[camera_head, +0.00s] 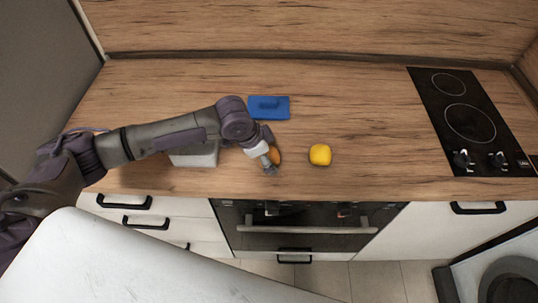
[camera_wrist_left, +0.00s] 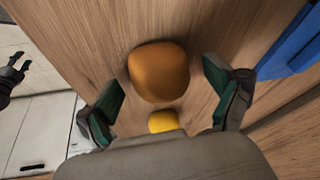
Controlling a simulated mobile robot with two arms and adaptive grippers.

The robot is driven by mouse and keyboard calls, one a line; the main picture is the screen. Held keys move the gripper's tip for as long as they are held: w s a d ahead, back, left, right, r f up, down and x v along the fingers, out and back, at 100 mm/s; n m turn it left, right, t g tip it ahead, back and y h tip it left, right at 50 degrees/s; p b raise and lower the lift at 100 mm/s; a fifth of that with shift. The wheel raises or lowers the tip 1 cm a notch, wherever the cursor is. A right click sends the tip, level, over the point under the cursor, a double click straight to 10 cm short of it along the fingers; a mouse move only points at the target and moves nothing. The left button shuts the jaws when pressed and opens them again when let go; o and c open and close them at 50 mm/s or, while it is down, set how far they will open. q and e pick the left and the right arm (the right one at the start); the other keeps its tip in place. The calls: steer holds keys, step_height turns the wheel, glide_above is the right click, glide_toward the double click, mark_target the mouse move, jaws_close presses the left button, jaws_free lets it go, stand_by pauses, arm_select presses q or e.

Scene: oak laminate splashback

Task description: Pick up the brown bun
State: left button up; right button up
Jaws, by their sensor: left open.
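The brown bun (camera_head: 274,155) lies on the wooden counter, partly hidden behind my left gripper in the head view. In the left wrist view the bun (camera_wrist_left: 158,71) is round and orange-brown, and shows whole just beyond the fingertips. My left gripper (camera_head: 271,164) is open and empty, close above the counter beside the bun. In the left wrist view its two green-padded fingers (camera_wrist_left: 163,80) stand apart, one to each side of the bun. I cannot tell the exact height gap. My right gripper is not in the head view.
A yellow rounded object (camera_head: 320,155) sits right of the bun. A blue flat block (camera_head: 269,107) lies behind it. A grey-white box (camera_head: 194,156) stands under my left arm. A black hob (camera_head: 470,122) is at right. The counter between is clear.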

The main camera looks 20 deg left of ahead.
arm_select(q)
steer(key=c, duration=1.2)
steer(key=shift+c, duration=0.2)
